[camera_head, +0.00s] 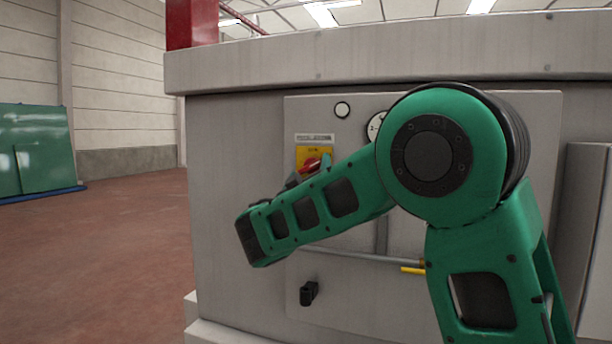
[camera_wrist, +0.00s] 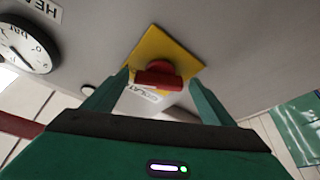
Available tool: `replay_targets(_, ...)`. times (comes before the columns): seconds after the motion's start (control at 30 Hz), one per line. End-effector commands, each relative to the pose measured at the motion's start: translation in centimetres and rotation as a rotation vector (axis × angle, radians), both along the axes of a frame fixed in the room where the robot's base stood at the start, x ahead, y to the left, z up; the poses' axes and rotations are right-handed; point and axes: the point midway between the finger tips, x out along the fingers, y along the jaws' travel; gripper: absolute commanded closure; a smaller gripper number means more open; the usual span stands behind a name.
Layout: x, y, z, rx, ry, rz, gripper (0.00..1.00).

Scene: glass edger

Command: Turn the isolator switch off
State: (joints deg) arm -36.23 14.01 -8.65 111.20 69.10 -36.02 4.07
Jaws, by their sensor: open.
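The isolator switch is a red rotary knob (camera_wrist: 158,76) on a yellow square plate (camera_wrist: 178,45), mounted on the grey machine panel. In the head view the yellow plate (camera_head: 303,153) and part of the red knob (camera_head: 311,164) show just above my green arm, which hides the rest. My gripper (camera_wrist: 160,80) is open, with one green finger on each side of the knob in the wrist view. The knob lies between the fingertips in that picture; I cannot tell whether they touch it. A white label under the plate is partly hidden.
A dial gauge (camera_wrist: 27,45) sits beside the switch on the panel. A black handle (camera_head: 308,293) and a grey pipe (camera_head: 350,256) are lower down. Open floor (camera_head: 110,230) lies to the left.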

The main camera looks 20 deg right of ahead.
Motion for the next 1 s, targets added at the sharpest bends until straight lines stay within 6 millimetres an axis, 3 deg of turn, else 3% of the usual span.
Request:
replay_targets(0.07,-0.01,0.01,-0.01,0.0,0.0,0.0,0.25)
replay_targets(0.23,-0.01,0.05,-0.03,0.0,0.001,0.001,0.64)
replay_targets(0.63,-0.04,0.1,0.01,-0.041,0.032,0.003,0.63)
replay_targets(1.0,-0.18,0.09,0.17,-0.259,0.192,0.006,0.64)
